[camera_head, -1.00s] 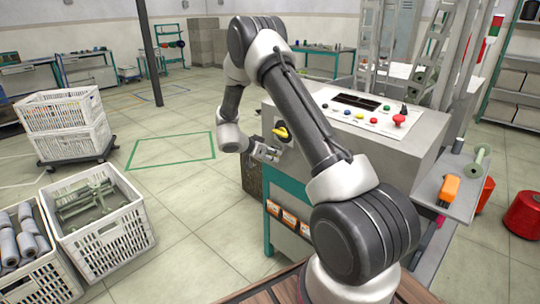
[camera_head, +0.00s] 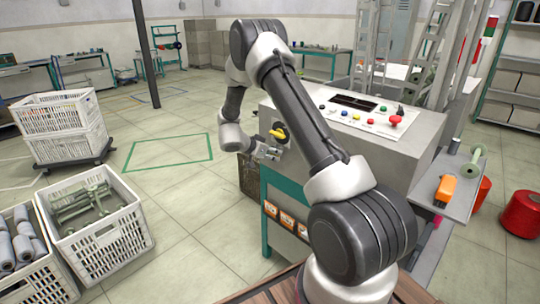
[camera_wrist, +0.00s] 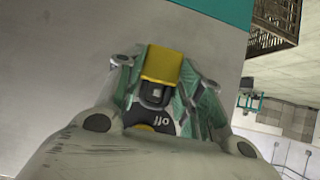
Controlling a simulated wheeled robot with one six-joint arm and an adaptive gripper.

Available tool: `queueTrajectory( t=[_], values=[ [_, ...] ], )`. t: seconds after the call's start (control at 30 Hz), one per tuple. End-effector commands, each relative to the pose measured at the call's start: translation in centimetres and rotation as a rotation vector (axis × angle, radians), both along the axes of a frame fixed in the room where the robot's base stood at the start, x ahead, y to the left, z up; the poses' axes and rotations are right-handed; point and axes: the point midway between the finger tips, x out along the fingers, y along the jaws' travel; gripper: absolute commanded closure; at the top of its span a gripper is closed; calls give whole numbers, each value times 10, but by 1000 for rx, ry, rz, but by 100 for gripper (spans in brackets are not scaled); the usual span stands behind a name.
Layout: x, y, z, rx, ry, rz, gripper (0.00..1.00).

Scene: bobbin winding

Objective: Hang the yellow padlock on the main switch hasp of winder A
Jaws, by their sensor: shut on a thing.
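My gripper (camera_wrist: 165,95) is shut on the yellow padlock (camera_wrist: 160,64), whose body sits between the fingertips in the wrist view. A dark and grey part shows just below the yellow body; I cannot tell whether the shackle is through the hasp. Behind it is the black switch plate (camera_wrist: 163,128) with an "Off" marking and a bit of yellow. In the head view, the main switch with its yellow handle (camera_head: 278,133) is on the side face of winder A (camera_head: 400,155). My gripper (camera_head: 267,152) is close beside and below it. The padlock is not clear there.
A control panel with coloured buttons (camera_head: 366,121) tops the winder. A teal frame (camera_head: 266,215) stands under it. A side shelf (camera_head: 462,190) holds an orange item (camera_head: 446,188). White crates (camera_head: 110,243) stand on the left; floor between is clear.

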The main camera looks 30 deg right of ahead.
Motion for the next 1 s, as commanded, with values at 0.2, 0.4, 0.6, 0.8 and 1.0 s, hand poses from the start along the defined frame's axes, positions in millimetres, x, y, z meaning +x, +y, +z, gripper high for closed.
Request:
queueTrajectory(
  t=[0.2,0.4,0.6,0.8,1.0],
  values=[
    [1,-1,0,-1,0,0,92],
    [1,-1,0,-1,0,0,92],
    [1,-2,-3,-1,0,0,92],
    [0,-1,-8,0,0,0,92],
    [0,-1,-9,0,-1,-1,92]
  ],
)
